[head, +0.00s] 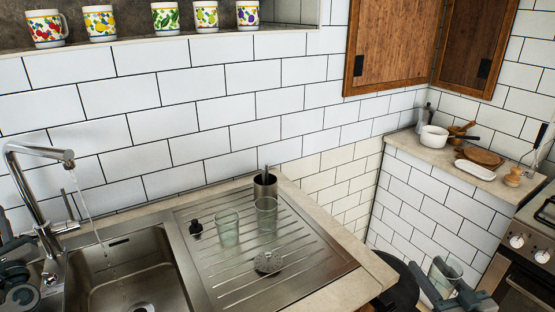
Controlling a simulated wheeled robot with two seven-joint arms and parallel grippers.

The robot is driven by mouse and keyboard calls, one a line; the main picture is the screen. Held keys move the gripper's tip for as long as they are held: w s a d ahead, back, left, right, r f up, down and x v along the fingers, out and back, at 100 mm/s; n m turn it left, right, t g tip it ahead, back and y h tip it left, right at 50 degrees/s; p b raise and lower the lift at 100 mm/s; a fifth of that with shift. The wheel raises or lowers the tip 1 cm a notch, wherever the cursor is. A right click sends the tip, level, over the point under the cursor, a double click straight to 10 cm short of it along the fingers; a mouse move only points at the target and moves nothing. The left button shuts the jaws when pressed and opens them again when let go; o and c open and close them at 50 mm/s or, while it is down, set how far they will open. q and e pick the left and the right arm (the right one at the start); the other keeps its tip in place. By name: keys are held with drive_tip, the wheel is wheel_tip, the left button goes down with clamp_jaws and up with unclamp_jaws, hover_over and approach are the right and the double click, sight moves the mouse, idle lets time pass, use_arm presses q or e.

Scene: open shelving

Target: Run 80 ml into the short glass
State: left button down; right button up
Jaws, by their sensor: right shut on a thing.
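The steel tap (40,195) at the left runs a thin stream of water (95,228) into the empty-looking sink (125,265). My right gripper (449,293) is at the bottom right, shut on a clear glass (445,272), away from the sink. Any water in this glass cannot be made out. Two more clear glasses stand upright on the drainboard: a front-left one (226,230) and a back-right one (266,215). I cannot tell surely which glass is the short one. My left gripper (20,278) is at the left edge beside the tap, partly cut off.
The ridged drainboard (225,280) also holds a dark cup (265,186), a black stopper-like item (195,228) and a round strainer (268,262). Several patterned mugs (165,17) stand on the shelf above. A stove (530,250) and a counter with cookware (480,158) are at the right.

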idle(0.4)
use_arm(q)
drive_tip(key=c, duration=1.9)
unclamp_jaws()
drive_tip(key=shift+o, duration=0.2)
drive_tip(key=shift+s, duration=0.1)
drive_tip(key=shift+s+d+f, duration=0.3)
drive_tip(key=shift+d+f, duration=0.05)
drive_tip(key=shift+d, duration=0.05)
drive_tip(key=s+d+p, duration=0.5)
drive_tip(key=s+d, duration=0.3)
drive_tip(key=s, duration=0.1)
drive_tip(key=shift+p, duration=0.35)
